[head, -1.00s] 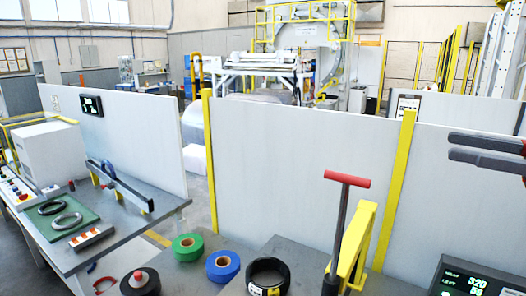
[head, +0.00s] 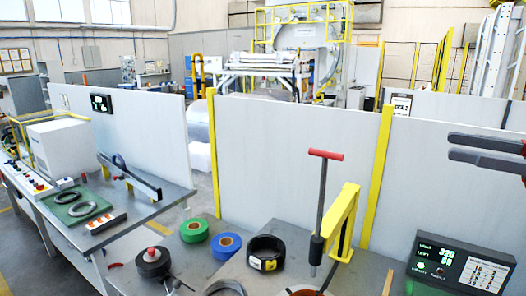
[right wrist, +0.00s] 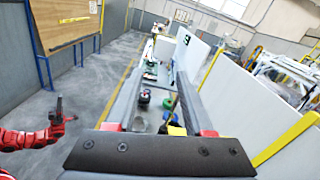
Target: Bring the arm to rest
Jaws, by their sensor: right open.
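My right gripper (head: 450,146) reaches in from the right edge in the head view. Its two dark fingers are apart with nothing between them, in front of the pale partition and well above the table. In the right wrist view its open fingers (right wrist: 160,78) frame the distant tables, and no object is held. A red arm, which looks like my left one, shows at the left of that view. Its dark end (right wrist: 60,107) is too small to read as open or shut.
A table holds green tape (head: 194,230), blue tape (head: 227,245), a black coil (head: 266,253), a red T-handle tool (head: 325,156), a yellow bracket (head: 343,216) and a display box (head: 461,262). A grey bench (head: 160,206) stands left. Pale partitions (head: 300,150) stand behind. Floor (right wrist: 85,85) is clear.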

